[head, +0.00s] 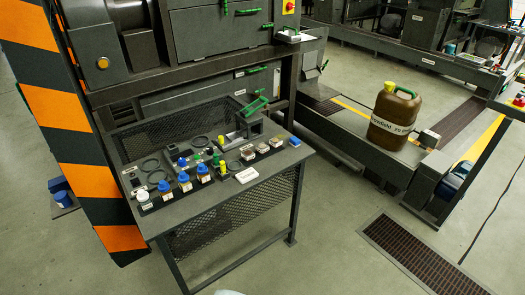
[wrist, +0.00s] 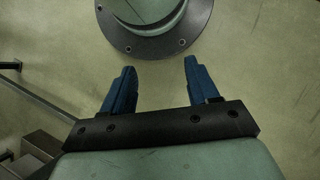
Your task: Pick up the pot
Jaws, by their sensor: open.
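My gripper (wrist: 158,72) shows in the wrist view with its two blue fingers wide apart and nothing between them. It is not seen in the head view, and no container from the table shows in the wrist view. In the head view, several small containers stand on the dark worktable (head: 225,205).
A brown jerrycan (head: 394,115) with a yellow cap stands on a grey platform to the right. An orange-and-black striped post (head: 62,108) rises at the left. Open floor (head: 320,245) lies right of the table.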

